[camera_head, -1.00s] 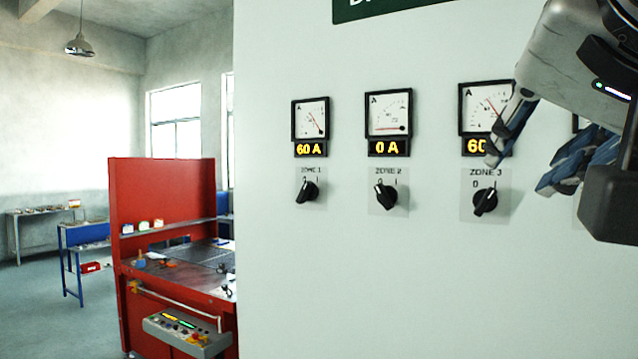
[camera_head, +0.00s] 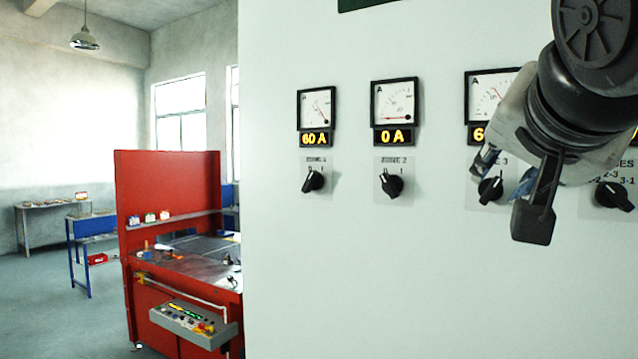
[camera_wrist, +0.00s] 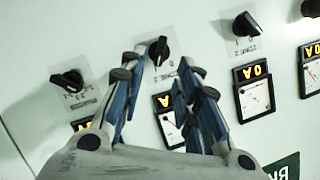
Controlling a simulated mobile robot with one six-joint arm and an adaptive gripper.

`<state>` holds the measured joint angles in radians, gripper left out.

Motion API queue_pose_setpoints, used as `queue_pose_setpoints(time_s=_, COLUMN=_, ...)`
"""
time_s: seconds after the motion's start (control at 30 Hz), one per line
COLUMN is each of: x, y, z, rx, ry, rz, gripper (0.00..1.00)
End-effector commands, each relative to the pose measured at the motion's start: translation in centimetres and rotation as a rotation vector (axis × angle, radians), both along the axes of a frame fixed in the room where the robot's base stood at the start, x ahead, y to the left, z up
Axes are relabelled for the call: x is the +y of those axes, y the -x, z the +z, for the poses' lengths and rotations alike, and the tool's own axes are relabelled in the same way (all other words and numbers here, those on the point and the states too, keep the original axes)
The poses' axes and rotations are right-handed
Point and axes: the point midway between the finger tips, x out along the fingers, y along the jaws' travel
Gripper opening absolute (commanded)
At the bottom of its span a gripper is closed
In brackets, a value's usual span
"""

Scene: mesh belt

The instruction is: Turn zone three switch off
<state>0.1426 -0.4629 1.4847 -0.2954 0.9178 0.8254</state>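The zone three switch is a black rotary knob (camera_head: 490,190) on the pale panel, below an ammeter. Its pointer appears to lean up and right, on the 1 side; its amber display (camera_head: 476,133) is partly covered, with a 6 showing. In the wrist view, which is upside down, the knob (camera_wrist: 159,50) lies just beyond the fingertips, roughly between them. My gripper (camera_head: 504,174) is open, with blue-padded fingers spread, and nothing is held. It also shows in the wrist view (camera_wrist: 166,62). Contact with the knob is not visible.
The zone two knob (camera_head: 391,186) and zone one knob (camera_head: 313,180) sit to the left, reading 0 A and 60 A. A phases knob (camera_head: 614,195) is close on the right. A red workbench (camera_head: 170,230) stands at left behind the panel edge.

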Motion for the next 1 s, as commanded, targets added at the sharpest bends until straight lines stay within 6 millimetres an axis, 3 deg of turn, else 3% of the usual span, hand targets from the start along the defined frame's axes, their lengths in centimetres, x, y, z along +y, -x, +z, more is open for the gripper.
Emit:
queue_pose_setpoints(time_s=0.1, x=-1.0, y=-2.2, z=-1.0, rx=0.004, ry=-0.001, rz=-0.002, gripper=0.30)
queue_pose_setpoints(time_s=0.33, x=-2.0, y=-4.9, z=-1.9, rx=0.001, ry=0.000, rz=0.000, gripper=0.30)
queue_pose_setpoints(time_s=0.77, x=-2.3, y=-5.7, z=-2.2, rx=0.000, ry=0.001, rz=0.000, gripper=0.29)
queue_pose_setpoints(time_s=1.0, x=-2.3, y=-5.6, z=-2.2, rx=0.000, ry=0.001, rz=0.000, gripper=0.13)
